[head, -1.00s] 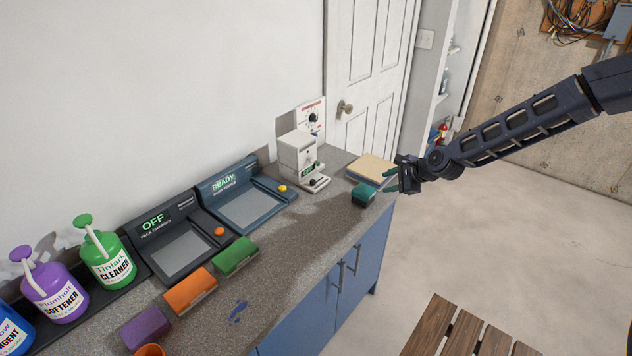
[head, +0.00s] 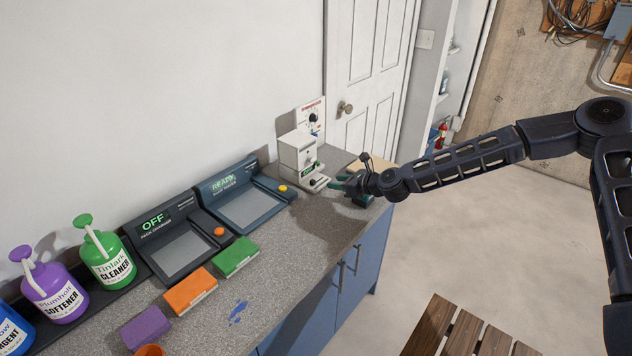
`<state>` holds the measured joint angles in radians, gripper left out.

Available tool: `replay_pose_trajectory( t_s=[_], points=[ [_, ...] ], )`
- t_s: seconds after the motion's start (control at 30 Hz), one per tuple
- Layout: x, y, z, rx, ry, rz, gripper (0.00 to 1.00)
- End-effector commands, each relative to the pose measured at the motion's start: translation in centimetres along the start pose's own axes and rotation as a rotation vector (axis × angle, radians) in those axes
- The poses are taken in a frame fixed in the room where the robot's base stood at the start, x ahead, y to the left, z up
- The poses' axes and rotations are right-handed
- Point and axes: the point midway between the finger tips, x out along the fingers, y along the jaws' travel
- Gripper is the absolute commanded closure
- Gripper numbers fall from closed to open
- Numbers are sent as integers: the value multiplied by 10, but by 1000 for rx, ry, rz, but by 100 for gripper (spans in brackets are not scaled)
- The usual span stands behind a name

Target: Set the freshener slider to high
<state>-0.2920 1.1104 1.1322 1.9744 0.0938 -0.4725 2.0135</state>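A white boxy machine (head: 298,154) with a small green display stands near the far end of the counter, close to the wall. A white panel (head: 311,119) with a dark dial and red lettering is behind it. No label reading freshener is legible, and I cannot make out a slider on either. My gripper (head: 338,183) is low over the counter, just right of the white machine's base, with its teal fingers pointing left at it. The fingers look close together, but their gap is too small to judge. I cannot tell whether they touch the machine.
Two dark consoles, reading READY (head: 240,205) and OFF (head: 176,240), line the wall. Green (head: 235,257), orange (head: 190,291) and purple (head: 146,328) blocks lie along the front of the counter.

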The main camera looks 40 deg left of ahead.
Motion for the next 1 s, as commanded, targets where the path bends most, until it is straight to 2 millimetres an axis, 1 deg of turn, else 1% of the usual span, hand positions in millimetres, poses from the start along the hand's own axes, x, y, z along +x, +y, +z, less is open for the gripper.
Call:
replay_pose_trajectory(
  t_s=[0.17, 0.27, 0.6, 0.7, 0.83, 1.0],
  points=[
    [10, 0, 1, 9, -3, -1, 62],
    [21, 1, 0, 8, -2, 0, 62],
    [75, 1, 0, 7, -2, -1, 62],
    [88, 1, 0, 6, -2, 0, 62],
    [100, 0, 0, 7, -1, 0, 62],
    [108, 0, 0, 6, -2, -1, 62]
  ],
)
